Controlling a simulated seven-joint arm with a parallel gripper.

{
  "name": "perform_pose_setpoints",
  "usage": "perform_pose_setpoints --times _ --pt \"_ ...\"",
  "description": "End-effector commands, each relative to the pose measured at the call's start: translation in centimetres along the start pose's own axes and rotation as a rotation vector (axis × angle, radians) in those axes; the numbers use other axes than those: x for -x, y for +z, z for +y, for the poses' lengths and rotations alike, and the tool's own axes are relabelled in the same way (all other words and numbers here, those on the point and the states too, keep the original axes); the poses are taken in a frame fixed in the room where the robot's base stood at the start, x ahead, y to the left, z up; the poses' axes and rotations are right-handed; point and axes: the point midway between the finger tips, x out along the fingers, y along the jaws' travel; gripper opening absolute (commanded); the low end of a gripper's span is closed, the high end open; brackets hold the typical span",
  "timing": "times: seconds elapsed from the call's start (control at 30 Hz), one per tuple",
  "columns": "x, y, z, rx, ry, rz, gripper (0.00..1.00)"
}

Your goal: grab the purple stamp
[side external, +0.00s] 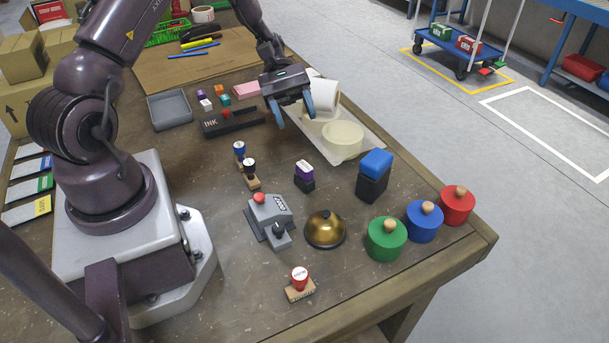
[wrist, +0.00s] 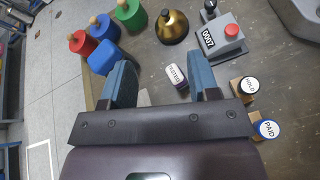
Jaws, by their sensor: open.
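The purple stamp (side external: 304,169) stands upright on the table, with a dark base and a white label on top. In the wrist view the stamp (wrist: 177,76) shows its label "TESTED", in the gap between the fingers and closer to the right one. My gripper (side external: 293,114) has blue fingers that are apart with nothing between them. It hangs above the table, behind the stamp in the side view and not touching it. The open fingers also show in the wrist view (wrist: 160,72).
Blue (side external: 239,150) and black (side external: 250,168) round-topped stamps stand left of the purple one. A blue-topped block (side external: 375,163) is to its right. A grey numbering device (side external: 270,215) and a brass bell (side external: 325,230) stand in front. A cream bowl (side external: 342,139) is close by my gripper.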

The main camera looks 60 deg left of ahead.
Motion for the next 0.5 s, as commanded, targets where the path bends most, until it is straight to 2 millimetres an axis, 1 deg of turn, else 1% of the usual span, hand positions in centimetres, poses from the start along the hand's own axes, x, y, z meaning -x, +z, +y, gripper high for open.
perform_pose_setpoints --times 0.03,0.1,0.2,0.33,0.4,0.5 --pt "-0.2 -2.2 -0.7 0.059 0.058 -0.073 0.55" --pt "-0.4 -4.5 -1.3 0.122 0.131 -0.16 0.55" --pt "-0.8 -7.1 -2.4 0.192 0.225 -0.266 0.55" --pt "-1.3 -9.3 -3.4 0.249 0.308 -0.36 0.55" --pt "-1.5 -10.0 -3.7 0.264 0.334 -0.388 0.55" --pt "-1.9 -10.2 -3.7 0.273 0.349 -0.406 0.55"
